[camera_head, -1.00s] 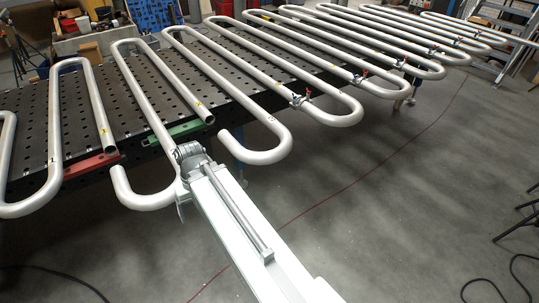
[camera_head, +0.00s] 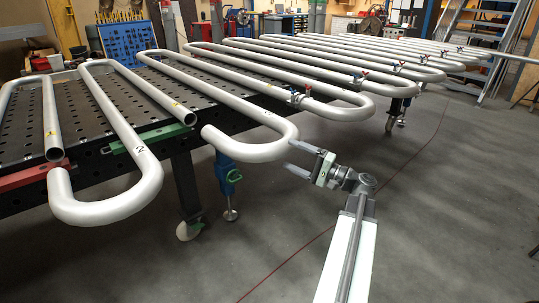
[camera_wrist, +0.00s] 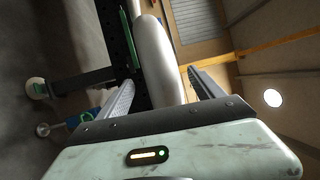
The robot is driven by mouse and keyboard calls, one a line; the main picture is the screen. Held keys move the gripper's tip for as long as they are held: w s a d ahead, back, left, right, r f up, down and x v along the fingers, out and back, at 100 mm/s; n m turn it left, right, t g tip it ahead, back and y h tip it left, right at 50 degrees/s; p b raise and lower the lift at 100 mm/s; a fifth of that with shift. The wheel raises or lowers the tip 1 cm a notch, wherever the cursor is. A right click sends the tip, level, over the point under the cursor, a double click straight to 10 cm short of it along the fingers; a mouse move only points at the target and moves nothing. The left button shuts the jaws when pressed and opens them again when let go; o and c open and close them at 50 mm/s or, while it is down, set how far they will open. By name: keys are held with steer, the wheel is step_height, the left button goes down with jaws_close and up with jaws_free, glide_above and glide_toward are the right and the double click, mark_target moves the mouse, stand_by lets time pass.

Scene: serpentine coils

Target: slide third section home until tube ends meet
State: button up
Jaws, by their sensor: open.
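The third tube section (camera_head: 268,152) is a grey U-bend hanging past the table's front edge, its open end facing left. The second section's straight tube end (camera_head: 189,119) lies just left of it, with a visible gap between the two ends. The second section's bend (camera_head: 112,207) hangs further left. My gripper (camera_head: 289,156) is open at the right side of the third section's bend. In the wrist view, a tube (camera_wrist: 157,60) shows between my open fingers (camera_wrist: 160,78); I cannot tell whether they touch it.
A green support (camera_head: 160,134) and a red support (camera_head: 25,178) lie along the perforated table's (camera_head: 75,115) front edge. A clamp (camera_head: 295,97) sits at a joint to the right, with more beyond. The floor (camera_head: 450,200) at right is clear.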

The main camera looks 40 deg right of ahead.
mark_target(273, 146)
steer(key=shift+d, duration=0.15)
steer(key=shift+w+r, duration=0.2)
steer(key=shift+w, duration=0.15)
steer(key=p+x, duration=0.1)
steer(key=x, duration=0.6)
steer(key=shift+w+f+p, duration=0.1)
steer(key=shift+w+p, duration=0.05)
steer(key=shift+p, duration=0.15)
